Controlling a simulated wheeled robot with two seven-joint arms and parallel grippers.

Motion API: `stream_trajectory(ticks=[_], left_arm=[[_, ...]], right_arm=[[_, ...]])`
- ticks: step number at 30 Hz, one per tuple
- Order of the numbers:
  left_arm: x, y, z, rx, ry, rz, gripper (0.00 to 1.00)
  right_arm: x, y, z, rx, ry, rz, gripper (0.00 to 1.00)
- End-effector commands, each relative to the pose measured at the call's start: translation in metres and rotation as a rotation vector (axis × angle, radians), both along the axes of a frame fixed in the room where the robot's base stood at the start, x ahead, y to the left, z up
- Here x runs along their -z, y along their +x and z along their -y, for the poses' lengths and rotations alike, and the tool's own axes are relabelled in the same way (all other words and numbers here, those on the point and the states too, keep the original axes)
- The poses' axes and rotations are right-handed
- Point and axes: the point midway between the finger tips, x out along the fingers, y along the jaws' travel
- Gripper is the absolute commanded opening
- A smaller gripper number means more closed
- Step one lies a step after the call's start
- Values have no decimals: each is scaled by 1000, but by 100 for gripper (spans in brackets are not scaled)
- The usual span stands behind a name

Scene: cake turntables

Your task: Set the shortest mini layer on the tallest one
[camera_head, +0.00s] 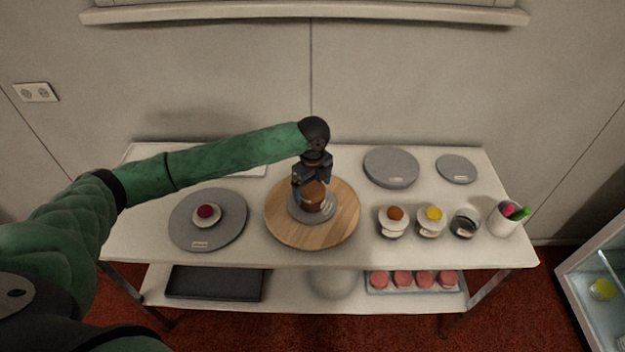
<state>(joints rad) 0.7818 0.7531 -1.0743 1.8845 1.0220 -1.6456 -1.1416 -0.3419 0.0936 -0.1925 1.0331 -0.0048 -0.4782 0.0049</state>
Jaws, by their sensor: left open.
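My left gripper (309,188) reaches in from the left and points down over the round wooden turntable (340,232). It is open, with its fingers at a brown mini layer (313,200). That layer sits on a small grey disc (316,216) on the wooden turntable. The gripper hides part of the layer, so I cannot tell whether the fingers touch it or whether layers are stacked there. A small dark red round piece (206,210) sits on a pale base on the grey turntable (230,234) at the left. My right gripper is not in view.
Cups with an orange-brown top (395,214) and a yellow top (433,214), a dark-topped jar (465,222) and a white cup of colourful items (503,219) stand at the right. Grey discs (391,166) lie behind them. The lower shelf holds a black tray (215,283) and pink pieces.

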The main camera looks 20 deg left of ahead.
Motion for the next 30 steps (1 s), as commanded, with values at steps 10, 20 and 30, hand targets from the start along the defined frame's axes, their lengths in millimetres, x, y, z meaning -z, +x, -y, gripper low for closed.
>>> stream_trajectory(ticks=[10,20,30], left_arm=[[-37,2,0,0,0,4,93],[-89,1,1,0,-1,4,93],[-119,1,0,0,0,0,93]], right_arm=[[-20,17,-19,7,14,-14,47],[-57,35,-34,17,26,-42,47],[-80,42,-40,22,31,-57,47]])
